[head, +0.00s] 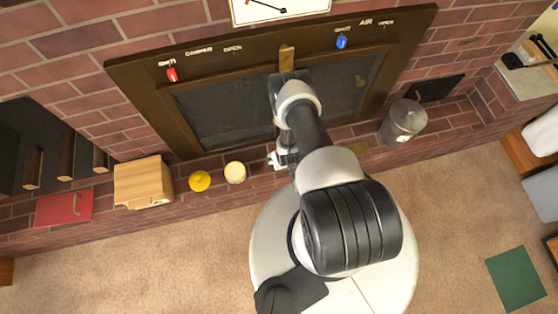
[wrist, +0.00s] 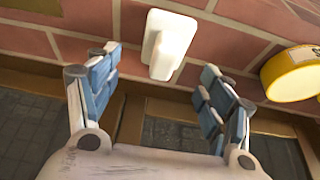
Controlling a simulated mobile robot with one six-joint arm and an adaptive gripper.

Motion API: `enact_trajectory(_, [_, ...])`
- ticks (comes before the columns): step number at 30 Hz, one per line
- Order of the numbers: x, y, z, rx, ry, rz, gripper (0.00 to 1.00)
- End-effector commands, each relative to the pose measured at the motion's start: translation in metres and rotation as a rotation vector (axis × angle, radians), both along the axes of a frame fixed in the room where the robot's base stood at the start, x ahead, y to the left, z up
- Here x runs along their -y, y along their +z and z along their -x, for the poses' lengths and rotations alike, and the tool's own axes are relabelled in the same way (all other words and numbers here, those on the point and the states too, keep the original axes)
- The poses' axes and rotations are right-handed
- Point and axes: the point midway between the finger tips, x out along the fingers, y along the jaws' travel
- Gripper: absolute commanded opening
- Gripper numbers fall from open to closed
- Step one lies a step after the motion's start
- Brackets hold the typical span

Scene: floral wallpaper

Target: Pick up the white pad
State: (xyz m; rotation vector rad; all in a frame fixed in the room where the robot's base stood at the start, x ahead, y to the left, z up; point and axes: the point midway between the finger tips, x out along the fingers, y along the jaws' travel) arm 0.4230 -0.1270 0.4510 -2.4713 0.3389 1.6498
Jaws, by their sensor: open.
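The white pad (wrist: 170,45) is a small pale block with rounded edges on the brick ledge, at the top centre of the wrist view. My gripper (wrist: 160,62) is open, with a blue-grey jointed finger on either side of the picture. The pad shows beyond and between the fingertips, and nothing is held. I cannot tell if either finger touches it. In the head view my arm reaches over the ledge in front of the dark fireplace door and largely hides the gripper. I cannot tell the pad from my gripper parts there.
A yellow round container (wrist: 293,75) stands beside the right finger. On the ledge in the head view are a cream round container (head: 235,172), a yellow one (head: 200,181), a wooden block (head: 143,182), a red item (head: 64,207) and a grey canister (head: 402,122).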

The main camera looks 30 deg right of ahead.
Motion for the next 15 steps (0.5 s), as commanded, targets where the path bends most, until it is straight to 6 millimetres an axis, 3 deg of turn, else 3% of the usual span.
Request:
enact_trajectory(9, [-0.001,-0.045,-0.011,0.000,0.000,0.000,0.73])
enact_trajectory(15, [0.000,-0.050,-0.014,-0.001,0.000,-0.001,0.73])
